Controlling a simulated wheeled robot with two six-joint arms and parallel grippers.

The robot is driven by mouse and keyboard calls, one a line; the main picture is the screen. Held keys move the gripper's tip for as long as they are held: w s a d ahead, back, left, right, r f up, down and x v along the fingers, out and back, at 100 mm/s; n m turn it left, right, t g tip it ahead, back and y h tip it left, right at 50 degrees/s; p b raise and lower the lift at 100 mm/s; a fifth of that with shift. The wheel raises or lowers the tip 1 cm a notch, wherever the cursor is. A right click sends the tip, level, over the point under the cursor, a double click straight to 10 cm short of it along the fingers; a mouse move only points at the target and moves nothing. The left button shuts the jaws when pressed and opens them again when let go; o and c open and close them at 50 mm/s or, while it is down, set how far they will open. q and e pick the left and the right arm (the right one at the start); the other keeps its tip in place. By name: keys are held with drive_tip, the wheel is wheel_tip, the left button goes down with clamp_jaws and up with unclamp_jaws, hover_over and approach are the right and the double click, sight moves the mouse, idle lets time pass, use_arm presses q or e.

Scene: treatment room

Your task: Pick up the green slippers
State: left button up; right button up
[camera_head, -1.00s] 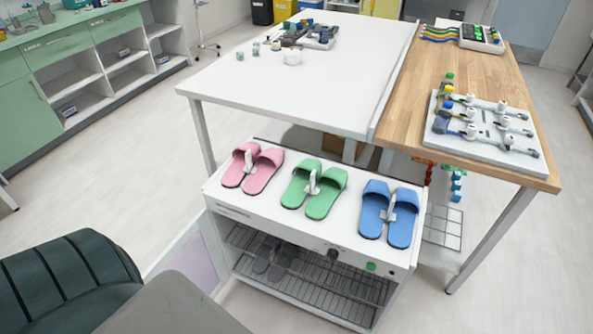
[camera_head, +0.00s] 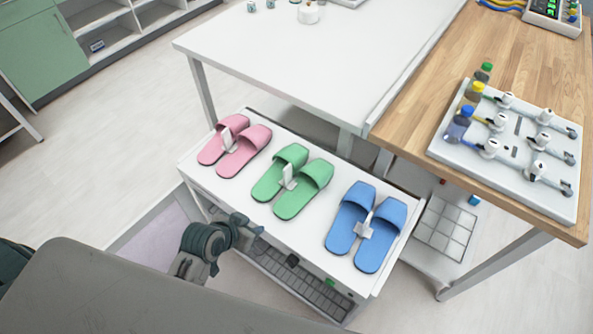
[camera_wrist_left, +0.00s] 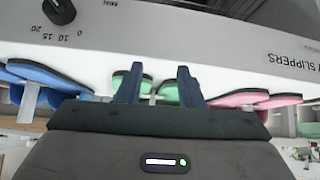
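The green slippers (camera_head: 292,182) stand side by side in the middle of a white cabinet's top (camera_head: 325,215), joined by a pale clip. The pink slippers (camera_head: 235,145) are left of them and the blue slippers (camera_head: 367,226) right. My left gripper (camera_head: 247,228) is low at the cabinet's front edge, apart from the slippers in the head view; its fingertips are hard to make out there. In the left wrist view its two fingers (camera_wrist_left: 158,85) are spread and empty, with the green slippers (camera_wrist_left: 168,92) behind and between them. My right gripper is not in view.
A white table (camera_head: 290,60) stands behind the cabinet. A wooden table (camera_head: 540,60) at right holds a white board with bottles (camera_head: 510,165). A knob (camera_wrist_left: 59,10) sits on the cabinet front. The floor at left is clear.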

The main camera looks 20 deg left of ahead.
sight(284, 171)
use_arm(q)
drive_tip(key=w+d+r+t, duration=0.1)
drive_tip(key=w+r, duration=0.1)
drive_tip(key=w, duration=0.2)
drive_tip(key=w+d+r+t+h, duration=0.1)
drive_tip(key=w+d+r+t, duration=0.1)
drive_tip(key=w, duration=0.3)
drive_tip(key=w+d+r+m+t+h+p, duration=0.1)
drive_tip(key=w+r+t, duration=0.1)
drive_tip(key=w, duration=0.3)
drive_tip(key=shift+w+d+r, duration=0.15)
drive_tip(key=shift+d+r, duration=0.05)
drive_tip(key=shift+d, duration=0.05)
drive_tip(key=p+x, duration=0.1)
drive_tip(key=x, duration=0.4)
drive_tip(key=shift+w+d+r, duration=0.1)
drive_tip(key=shift+w+r, duration=0.05)
drive_tip(key=shift+w, duration=0.1)
drive_tip(key=shift+w+d, duration=0.1)
drive_tip(key=shift+w, duration=0.15)
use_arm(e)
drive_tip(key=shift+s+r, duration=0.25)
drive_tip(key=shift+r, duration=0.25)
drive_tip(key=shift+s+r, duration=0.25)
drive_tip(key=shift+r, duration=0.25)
use_arm(q)
drive_tip(key=shift+c, duration=0.2)
clamp_jaws()
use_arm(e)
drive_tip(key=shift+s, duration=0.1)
